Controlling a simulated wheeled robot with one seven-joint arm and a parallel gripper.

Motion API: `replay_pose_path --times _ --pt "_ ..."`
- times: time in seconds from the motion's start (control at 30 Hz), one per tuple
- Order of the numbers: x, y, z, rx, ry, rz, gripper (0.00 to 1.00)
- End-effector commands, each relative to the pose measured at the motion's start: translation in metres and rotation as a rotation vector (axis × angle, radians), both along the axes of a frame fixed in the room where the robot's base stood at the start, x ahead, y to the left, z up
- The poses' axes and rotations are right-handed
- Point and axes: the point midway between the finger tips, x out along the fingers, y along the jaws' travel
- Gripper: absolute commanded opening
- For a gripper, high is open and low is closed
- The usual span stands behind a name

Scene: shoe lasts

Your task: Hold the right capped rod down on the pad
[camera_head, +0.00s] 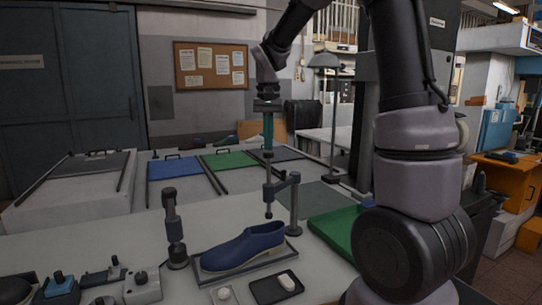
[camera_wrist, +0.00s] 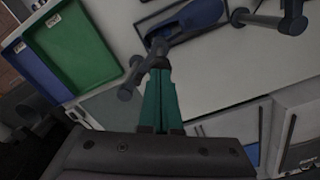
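The right capped rod (camera_head: 268,192) stands upright, carried by a side arm from a dark post (camera_head: 294,205) right of the blue shoe. Its lower end is near the shoe's (camera_head: 243,247) right end; I cannot tell whether it touches anything. My gripper (camera_head: 268,147) points down with its green fingers together and their tips at the rod's top. In the wrist view the closed fingertips (camera_wrist: 160,62) hide part of the rod and its arm. I cannot clearly make out the pad under the rod. A left rod (camera_head: 173,228) stands left of the shoe.
The shoe lies on a dark tray (camera_head: 203,279). A small black tray (camera_head: 266,292) with a white piece is in front. A green tray (camera_head: 332,228) is at right, and several knobbed blocks (camera_head: 142,287) are at front left. Blue and green panels lie behind.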

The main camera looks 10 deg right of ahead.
Motion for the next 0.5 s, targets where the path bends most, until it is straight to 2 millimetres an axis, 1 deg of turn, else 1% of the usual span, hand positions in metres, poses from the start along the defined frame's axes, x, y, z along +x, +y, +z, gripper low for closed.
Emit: replay_pose_path --times 0.5 --pt "0.000 0.000 -0.022 0.001 0.002 -0.001 0.00"
